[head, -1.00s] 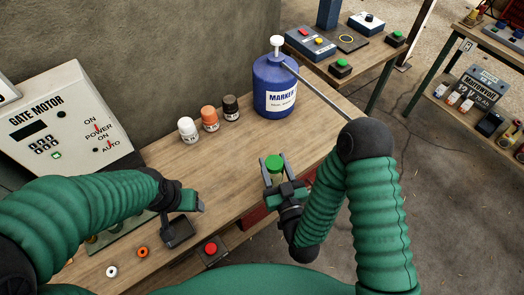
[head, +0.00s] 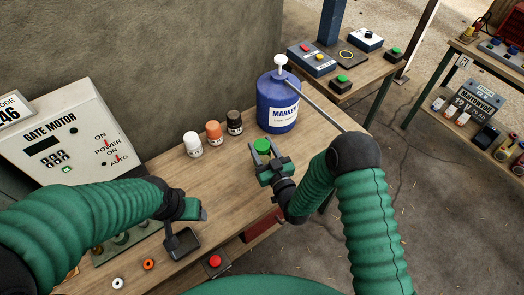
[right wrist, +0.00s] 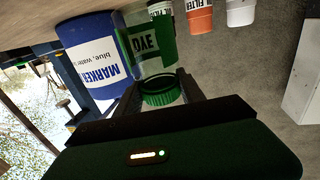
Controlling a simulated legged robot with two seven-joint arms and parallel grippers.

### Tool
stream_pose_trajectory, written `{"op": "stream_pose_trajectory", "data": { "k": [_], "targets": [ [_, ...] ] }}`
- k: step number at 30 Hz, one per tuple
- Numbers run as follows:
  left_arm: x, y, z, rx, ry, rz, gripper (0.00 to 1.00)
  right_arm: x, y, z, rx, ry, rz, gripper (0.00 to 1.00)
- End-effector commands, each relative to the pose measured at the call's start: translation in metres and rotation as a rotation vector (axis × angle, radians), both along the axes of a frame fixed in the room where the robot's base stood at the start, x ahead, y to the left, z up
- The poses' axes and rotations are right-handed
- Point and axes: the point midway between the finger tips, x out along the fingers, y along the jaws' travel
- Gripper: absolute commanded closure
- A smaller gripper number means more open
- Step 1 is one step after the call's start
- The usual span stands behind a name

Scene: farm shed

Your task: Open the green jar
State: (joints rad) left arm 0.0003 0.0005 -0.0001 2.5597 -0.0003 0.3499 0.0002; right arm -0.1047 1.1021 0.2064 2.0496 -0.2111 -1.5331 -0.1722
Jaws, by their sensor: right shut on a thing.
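The green jar (right wrist: 152,45) shows upside down in the right wrist view, a clear body with green inside and a "DYE" label. Its green ridged lid (right wrist: 162,93) is at the jar's end nearest my gripper. Whether lid and jar touch, I cannot tell. In the head view the lid (head: 262,146) shows between my right gripper's fingertips (head: 264,157), and the jar's body is hidden. My right gripper is shut on the lid. My left gripper (head: 187,228) hangs over the bench at the left. Its jaw gap is unclear.
A blue marker jug (head: 277,103) stands behind the lid. White (head: 192,144), orange (head: 213,133) and black (head: 234,122) bottles stand to its left. The middle bench (head: 190,180) is clear.

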Motion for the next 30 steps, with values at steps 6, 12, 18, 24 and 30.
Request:
{"op": "stream_pose_trajectory", "data": {
  "k": [6, 12, 18, 24, 30],
  "targets": [
    [0.0, 0.0, 0.004, 0.0, 0.0, -0.001, 0.32, 0.002, -0.003, -0.034, 0.001, 0.001, -0.002, 1.0],
    [0.0, 0.0, 0.003, 0.0, 0.0, -0.001, 0.32, 0.002, -0.001, -0.035, -0.001, -0.001, -0.001, 1.0],
    [0.0, 0.0, 0.002, 0.0, 0.0, 0.0, 0.32, 0.002, -0.001, -0.037, -0.001, -0.001, -0.001, 0.44],
    [0.0, 0.0, 0.002, 0.0, 0.0, 0.0, 0.32, 0.002, -0.001, -0.037, -0.001, -0.001, -0.002, 0.32],
    [0.0, 0.0, 0.004, 0.0, 0.0, 0.0, 0.32, 0.002, -0.002, -0.034, 0.0, -0.001, -0.002, 0.32]
  ]
}}
